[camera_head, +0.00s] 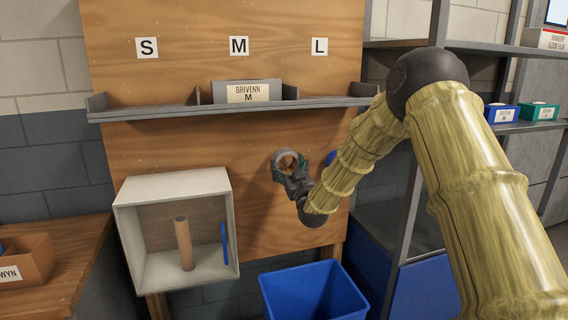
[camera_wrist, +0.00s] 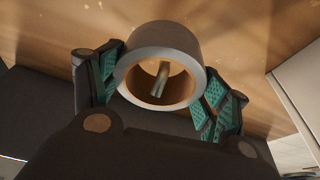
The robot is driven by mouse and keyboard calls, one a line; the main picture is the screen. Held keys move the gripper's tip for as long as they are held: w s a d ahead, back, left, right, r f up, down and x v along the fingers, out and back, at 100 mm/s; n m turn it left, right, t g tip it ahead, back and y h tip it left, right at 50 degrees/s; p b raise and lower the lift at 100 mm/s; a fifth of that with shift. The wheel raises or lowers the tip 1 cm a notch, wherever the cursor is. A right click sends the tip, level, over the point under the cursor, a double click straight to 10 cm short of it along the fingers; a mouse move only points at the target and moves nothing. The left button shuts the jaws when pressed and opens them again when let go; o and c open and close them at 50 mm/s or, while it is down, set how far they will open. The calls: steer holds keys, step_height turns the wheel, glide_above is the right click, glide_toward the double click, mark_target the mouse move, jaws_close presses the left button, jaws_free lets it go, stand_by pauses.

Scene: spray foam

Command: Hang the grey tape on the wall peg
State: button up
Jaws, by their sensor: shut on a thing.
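My gripper (camera_head: 292,178) is at the wooden board (camera_head: 130,135), below the shelf, shut on the grey tape (camera_head: 277,158). In the wrist view, the teal-padded fingers of my gripper (camera_wrist: 165,88) press the roll (camera_wrist: 180,42) from both sides. The roll has a grey outside and a brown core, and its hole faces the camera. The metal wall peg (camera_wrist: 161,80) shows through the hole, near its middle. I cannot tell whether the roll is around the peg or still in front of its tip. In the head view the peg is not clear.
A grey shelf (camera_head: 160,112) with a BRIVENN M box (camera_head: 247,92) is above my gripper. A white open box (camera_head: 175,183) with a brown cylinder (camera_head: 184,243) is at lower left. A blue bin (camera_head: 313,291) stands below. A metal rack (camera_head: 402,235) is at right.

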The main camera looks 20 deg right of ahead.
mark_target(285, 170)
steer(key=shift+w, duration=1.4)
steer(key=shift+f+b, duration=1.25)
steer(key=shift+f, duration=0.35)
stand_by(0.9)
stand_by(0.4)
steer(key=o, duration=1.2)
steer(key=shift+s, duration=0.1)
steer(key=shift+s+d, duration=0.15)
steer(key=shift+s, duration=4.7)
